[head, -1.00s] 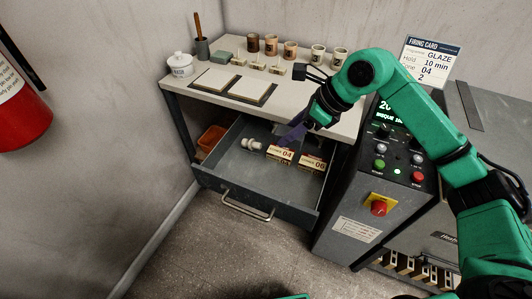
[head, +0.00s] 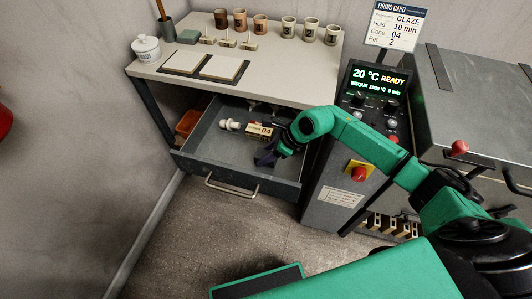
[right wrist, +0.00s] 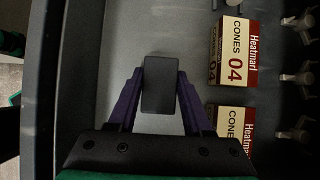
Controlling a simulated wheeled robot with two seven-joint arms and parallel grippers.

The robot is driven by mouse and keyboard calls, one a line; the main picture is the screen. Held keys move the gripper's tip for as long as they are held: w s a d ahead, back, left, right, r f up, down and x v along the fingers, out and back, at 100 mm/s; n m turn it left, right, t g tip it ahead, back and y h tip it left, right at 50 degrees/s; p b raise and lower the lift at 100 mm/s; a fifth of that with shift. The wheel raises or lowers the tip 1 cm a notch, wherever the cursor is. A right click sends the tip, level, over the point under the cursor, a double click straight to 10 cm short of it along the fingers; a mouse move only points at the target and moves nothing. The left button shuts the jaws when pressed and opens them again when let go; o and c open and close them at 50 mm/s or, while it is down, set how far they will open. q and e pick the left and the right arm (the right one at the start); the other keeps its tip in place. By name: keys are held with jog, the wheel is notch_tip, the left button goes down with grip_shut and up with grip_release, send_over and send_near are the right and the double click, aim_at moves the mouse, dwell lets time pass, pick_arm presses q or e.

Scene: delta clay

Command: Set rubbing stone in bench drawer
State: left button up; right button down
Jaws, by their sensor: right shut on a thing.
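My right gripper (head: 262,160) is inside the open bench drawer (head: 203,143), toward its front right. In the right wrist view the purple fingers of the right gripper (right wrist: 160,82) are shut on a dark grey block, the rubbing stone (right wrist: 159,92). The stone is over the drawer's grey floor (right wrist: 100,60); I cannot tell whether it touches it. The stone is not distinguishable in the head view. My left gripper is not in view.
Boxes of cones (head: 259,130) (right wrist: 236,55) lie beside the gripper in the drawer, with white pieces (head: 230,124) to the left. The drawer's left part is clear. The bench top (head: 270,75) holds cups, tiles and a jar. The kiln controls (head: 372,105) stand at right.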

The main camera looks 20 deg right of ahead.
jog(key=shift+c, duration=1.6)
grip_release()
jog(key=shift+r, duration=0.1)
jog(key=b+v, duration=0.1)
jog(key=v, duration=1.1)
jog(key=shift+s, duration=0.1)
